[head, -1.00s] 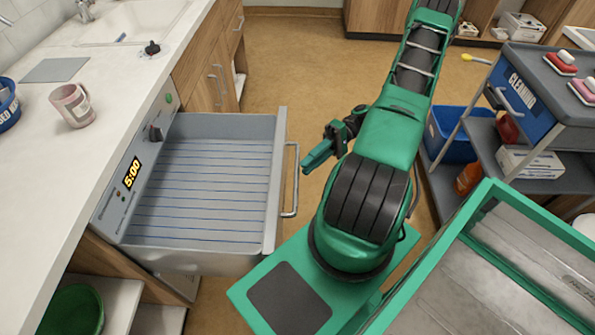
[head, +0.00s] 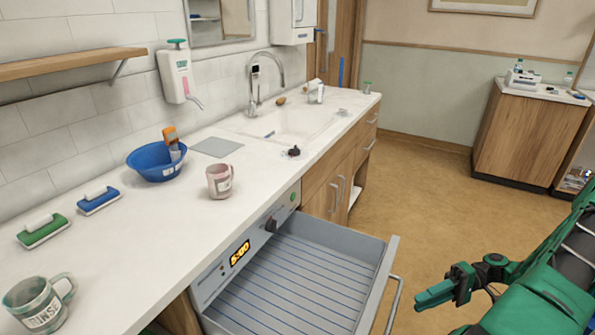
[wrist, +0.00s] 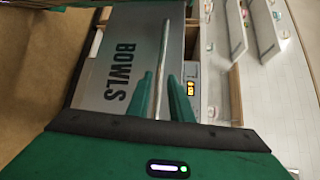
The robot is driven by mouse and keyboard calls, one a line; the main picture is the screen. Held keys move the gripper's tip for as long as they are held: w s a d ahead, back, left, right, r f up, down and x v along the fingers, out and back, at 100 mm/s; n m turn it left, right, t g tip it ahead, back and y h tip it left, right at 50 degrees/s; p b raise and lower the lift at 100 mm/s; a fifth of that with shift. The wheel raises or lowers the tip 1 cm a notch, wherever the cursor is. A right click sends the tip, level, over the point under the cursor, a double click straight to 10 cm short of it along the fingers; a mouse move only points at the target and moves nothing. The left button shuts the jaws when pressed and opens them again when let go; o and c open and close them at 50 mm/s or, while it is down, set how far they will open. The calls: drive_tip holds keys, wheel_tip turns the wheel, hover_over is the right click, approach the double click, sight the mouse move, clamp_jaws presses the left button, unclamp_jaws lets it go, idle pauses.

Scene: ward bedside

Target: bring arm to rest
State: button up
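My arm is folded at the lower right of the head view. My gripper (head: 434,294) points left, to the right of the open drawer's handle (head: 393,305) and visibly apart from it. In the wrist view my gripper (wrist: 160,88) shows two green fingers with a gap between them and nothing held. Beyond them is the grey drawer front (wrist: 122,62), lettered BOWLS, with its upright-looking bar handle. The drawer (head: 300,275) is pulled out, and its visible ribbed floor is empty. Its panel display reads 5:00.
On the counter (head: 150,262) stand a pink mug (head: 219,181), a greenish mug (head: 38,304), a blue bowl (head: 156,165) holding an orange-topped item, and two brushes, green (head: 43,231) and blue (head: 98,201). A sink (head: 285,122) lies farther back. The floor (head: 425,190) beyond the drawer is clear.

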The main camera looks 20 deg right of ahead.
drive_tip(key=shift+r, duration=0.1)
drive_tip(key=a+r+m+g+h, duration=0.1)
drive_tip(key=a+r+g+h, duration=0.1)
drive_tip(key=r+h, duration=0.4)
drive_tip(key=a+r+m+g+h, duration=0.1)
drive_tip(key=a+r+g+h, duration=0.15)
drive_tip(key=r, duration=0.55)
drive_tip(key=s+a+r+m+t+h, duration=0.3)
drive_tip(key=s+r+h, duration=0.4)
drive_tip(key=s+r, duration=0.3)
drive_tip(key=shift+r+t+h, duration=0.35)
drive_tip(key=shift+r+t, duration=0.5)
drive_tip(key=shift+r, duration=0.35)
drive_tip(key=shift+a, duration=0.1)
